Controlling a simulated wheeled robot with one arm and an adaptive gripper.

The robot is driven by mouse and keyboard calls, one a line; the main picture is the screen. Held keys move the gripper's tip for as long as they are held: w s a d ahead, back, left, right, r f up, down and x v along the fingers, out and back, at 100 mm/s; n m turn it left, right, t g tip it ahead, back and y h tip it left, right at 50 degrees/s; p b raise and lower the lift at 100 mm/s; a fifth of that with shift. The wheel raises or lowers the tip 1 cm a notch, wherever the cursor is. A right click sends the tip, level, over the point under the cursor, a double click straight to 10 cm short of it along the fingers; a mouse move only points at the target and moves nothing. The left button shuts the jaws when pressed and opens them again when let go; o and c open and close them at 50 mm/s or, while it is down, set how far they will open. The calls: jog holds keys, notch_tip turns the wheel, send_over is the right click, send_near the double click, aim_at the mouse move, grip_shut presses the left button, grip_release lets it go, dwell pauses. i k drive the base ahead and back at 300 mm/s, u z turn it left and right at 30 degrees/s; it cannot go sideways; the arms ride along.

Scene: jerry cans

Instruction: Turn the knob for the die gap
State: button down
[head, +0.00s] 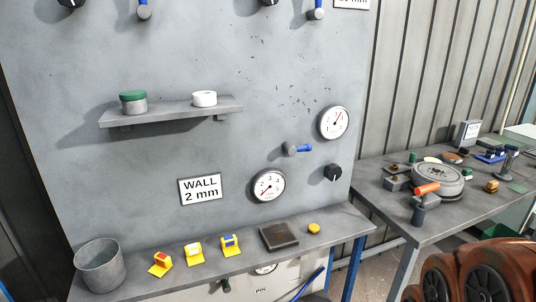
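A black round knob (333,172) sits on the grey wall panel, right of the lower dial gauge (268,186). The lower gauge has a red needle pointing to the lower left. No readable label shows which knob is for the die gap. A sign reading "WALL 2 mm" (201,189) is left of that gauge. A blue-handled lever (297,149) and an upper dial gauge (334,122) are above the knob. More black knobs (268,2) and blue levers (317,12) are cut off by the top edge. My gripper is not in view.
A ledge below the panel holds a grey bucket (100,266), several yellow items (194,253), a dark block (279,236) and a yellow button (314,228). A shelf (170,114) juts out above. A cluttered table (385,213) stands right. Space directly before the knob looks clear.

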aim_at(333, 172)
jog(key=k, duration=0.5)
jog(key=z, duration=0.75)
jog(key=i, duration=0.75)
jog(key=u, duration=2.25)
